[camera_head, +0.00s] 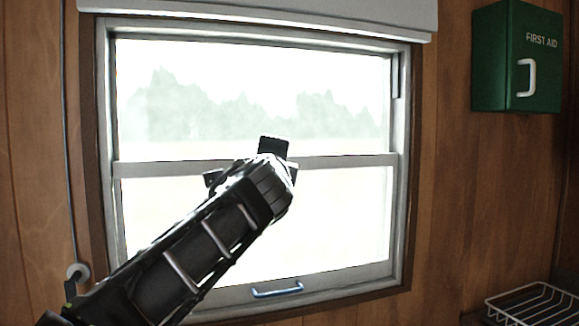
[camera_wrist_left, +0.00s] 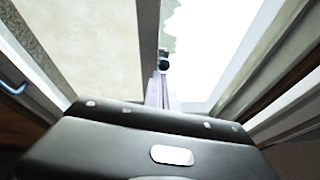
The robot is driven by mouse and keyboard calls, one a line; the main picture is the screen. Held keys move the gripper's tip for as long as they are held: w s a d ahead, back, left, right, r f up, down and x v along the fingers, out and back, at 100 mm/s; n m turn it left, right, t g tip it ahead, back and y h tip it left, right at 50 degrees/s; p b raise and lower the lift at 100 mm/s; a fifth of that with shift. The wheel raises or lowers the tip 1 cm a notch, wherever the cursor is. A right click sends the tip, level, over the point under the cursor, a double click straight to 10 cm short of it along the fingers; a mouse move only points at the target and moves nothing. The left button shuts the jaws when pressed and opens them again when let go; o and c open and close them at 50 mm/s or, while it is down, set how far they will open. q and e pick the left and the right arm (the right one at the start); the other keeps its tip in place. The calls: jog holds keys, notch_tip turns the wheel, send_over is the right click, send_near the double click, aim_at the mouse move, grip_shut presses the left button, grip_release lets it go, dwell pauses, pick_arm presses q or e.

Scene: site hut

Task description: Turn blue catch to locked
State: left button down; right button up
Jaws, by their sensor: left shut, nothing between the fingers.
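The sash window (camera_head: 400,220) fills the middle of the head view, with a pale rail across its centre. My left arm reaches up from the lower left, and my left gripper (camera_head: 272,165) is in front of this rail near its middle. The gripper is shut and empty; its fingertips are hard to make out. I cannot clearly see the blue catch in the head view; the gripper covers that part of the rail. In the left wrist view a small dark, bluish round piece (camera_wrist_left: 164,65) shows at the rail, straight ahead of the gripper. Whether they touch is unclear.
A blue pull handle (camera_head: 277,291) is on the window's bottom rail; it also shows in the left wrist view (camera_wrist_left: 12,86). A rolled blind (camera_head: 260,14) hangs above. A green first aid box (camera_head: 517,57) is at upper right, a wire tray (camera_head: 532,304) at lower right.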

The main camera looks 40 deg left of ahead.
pick_arm(q)
jog(key=shift+s+a+m+t+h+p, duration=0.3)
jog(key=shift+s+a+m+t+h, duration=0.15)
jog(key=shift+a+h, duration=0.3)
pick_arm(e)
jog(key=shift+r, duration=0.4)
pick_arm(q)
jog(key=shift+s+a, duration=0.1)
jog(key=shift+a, duration=0.05)
jog(key=shift+f, duration=0.1)
pick_arm(e)
jog(key=shift+d+f, duration=0.1)
